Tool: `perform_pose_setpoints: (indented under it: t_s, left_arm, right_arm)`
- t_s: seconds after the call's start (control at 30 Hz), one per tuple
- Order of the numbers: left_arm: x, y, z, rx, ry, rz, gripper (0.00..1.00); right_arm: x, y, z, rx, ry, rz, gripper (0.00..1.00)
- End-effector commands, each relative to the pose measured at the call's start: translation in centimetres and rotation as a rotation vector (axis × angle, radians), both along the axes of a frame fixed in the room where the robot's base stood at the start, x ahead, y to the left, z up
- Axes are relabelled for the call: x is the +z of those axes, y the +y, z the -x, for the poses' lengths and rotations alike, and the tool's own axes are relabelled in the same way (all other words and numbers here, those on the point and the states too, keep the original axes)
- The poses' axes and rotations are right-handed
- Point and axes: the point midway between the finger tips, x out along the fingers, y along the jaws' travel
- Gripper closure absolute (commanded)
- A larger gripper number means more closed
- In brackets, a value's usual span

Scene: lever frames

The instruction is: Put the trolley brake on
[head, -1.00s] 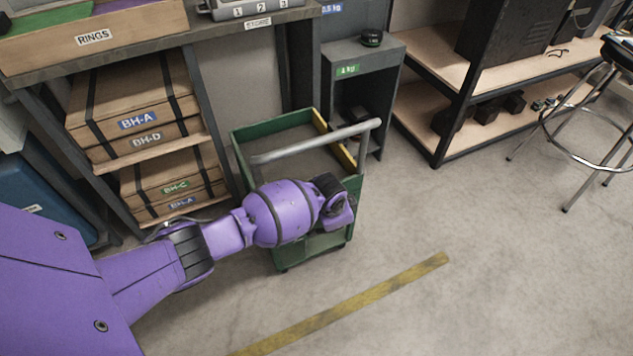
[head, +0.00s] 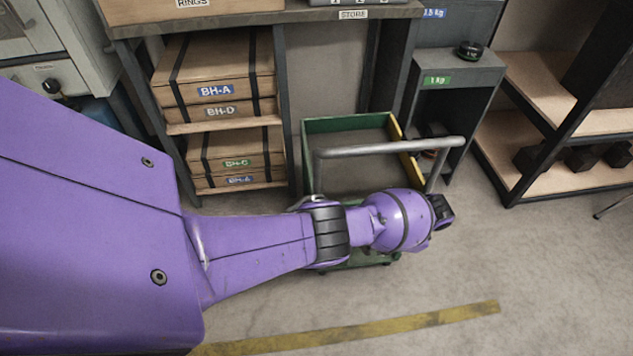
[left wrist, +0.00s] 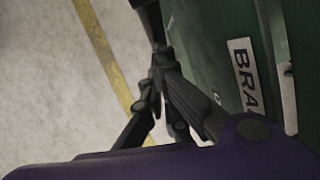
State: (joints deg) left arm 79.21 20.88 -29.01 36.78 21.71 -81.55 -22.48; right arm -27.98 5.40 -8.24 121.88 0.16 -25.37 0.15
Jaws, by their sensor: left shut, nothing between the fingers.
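The green trolley (head: 345,125) stands on the floor in front of the shelves in the head view. Its grey bar handle (head: 390,147) runs across its near side. My left arm reaches across its near face and hides much of it; my left gripper is hidden there. In the left wrist view my left gripper (left wrist: 159,72) is shut and empty, beside the trolley's green panel (left wrist: 205,35). A white label (left wrist: 243,75) on the panel reads "BRA", the rest cut off. A dark upright part shows just past the fingertips; I cannot tell whether they touch it. My right gripper is not in view.
A shelf unit with boxes (head: 222,97) stands behind left of the trolley. A grey cabinet (head: 455,75) is close behind it at right, and a wooden shelf rack (head: 540,85) farther right. The floor in front is clear, with a yellow stripe (head: 400,325).

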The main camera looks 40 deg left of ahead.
Motion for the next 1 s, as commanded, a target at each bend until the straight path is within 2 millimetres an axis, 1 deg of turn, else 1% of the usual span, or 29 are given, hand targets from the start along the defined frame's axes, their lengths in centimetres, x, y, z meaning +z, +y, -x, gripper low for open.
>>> perform_pose_setpoints:
  t_s: [0.03,0.1,0.33,1.0]
  left_arm:
    - [-0.45,0.16,0.30,0.001,0.004,0.000,1.00]
    - [-0.66,0.23,0.43,0.001,0.004,0.000,1.00]
    - [-1.03,0.42,0.63,0.001,0.003,0.000,1.00]
    - [-0.94,0.41,0.62,0.001,0.000,0.001,1.00]
  right_arm:
    - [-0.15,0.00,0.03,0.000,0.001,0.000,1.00]
    - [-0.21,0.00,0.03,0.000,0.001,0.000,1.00]
    - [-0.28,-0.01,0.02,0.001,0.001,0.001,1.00]
    - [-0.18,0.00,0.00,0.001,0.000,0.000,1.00]
